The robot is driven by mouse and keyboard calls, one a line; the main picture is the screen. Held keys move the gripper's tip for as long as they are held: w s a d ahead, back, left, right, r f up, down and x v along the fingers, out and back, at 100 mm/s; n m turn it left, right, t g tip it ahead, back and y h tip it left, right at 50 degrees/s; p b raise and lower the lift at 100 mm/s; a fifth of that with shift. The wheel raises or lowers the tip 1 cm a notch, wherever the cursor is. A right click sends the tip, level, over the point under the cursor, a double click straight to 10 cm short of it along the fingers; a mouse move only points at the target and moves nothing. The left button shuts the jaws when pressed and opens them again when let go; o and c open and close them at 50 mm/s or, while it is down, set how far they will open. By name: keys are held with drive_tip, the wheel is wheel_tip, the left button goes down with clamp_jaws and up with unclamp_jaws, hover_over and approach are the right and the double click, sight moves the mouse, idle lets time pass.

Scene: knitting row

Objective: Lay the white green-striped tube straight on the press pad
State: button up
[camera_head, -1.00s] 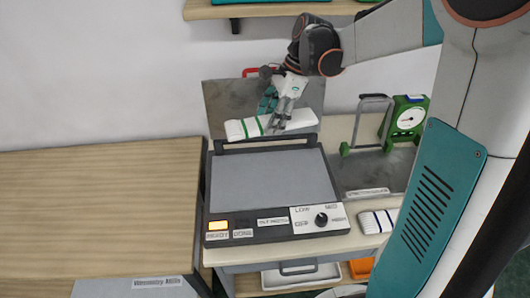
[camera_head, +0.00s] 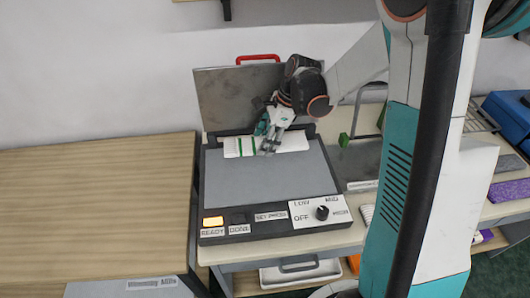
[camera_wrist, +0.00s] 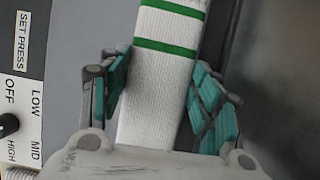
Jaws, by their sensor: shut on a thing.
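The white green-striped tube (camera_head: 293,141) is at the far edge of the grey press pad (camera_head: 265,182). It lies across the picture, roughly parallel to that edge. My gripper (camera_head: 268,146) is shut on the tube near its middle, coming from behind and above. In the wrist view the tube (camera_wrist: 158,85) runs between my gripper's teal fingers (camera_wrist: 158,92), with two green stripes near the top. The head view does not clearly show whether the tube touches the pad.
The press's raised lid (camera_head: 225,95) with a red handle (camera_head: 258,58) stands behind the pad. The front panel has a lit READY lamp (camera_head: 213,221) and a dial (camera_head: 322,213). Most of the pad is clear. A wooden table (camera_head: 95,200) is at left.

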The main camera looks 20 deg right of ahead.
drive_tip(key=shift+f+b, duration=0.65)
drive_tip(key=shift+f, duration=1.6)
drive_tip(key=shift+f, duration=0.1)
drive_tip(key=o, duration=0.8)
drive_tip(key=shift+o, duration=0.2)
drive_tip(key=p+v, duration=0.3)
drive_tip(key=v, duration=0.9)
drive_tip(key=shift+s+a+p, duration=0.1)
drive_tip(key=shift+p, duration=0.2)
drive_tip(key=shift+r, duration=0.25)
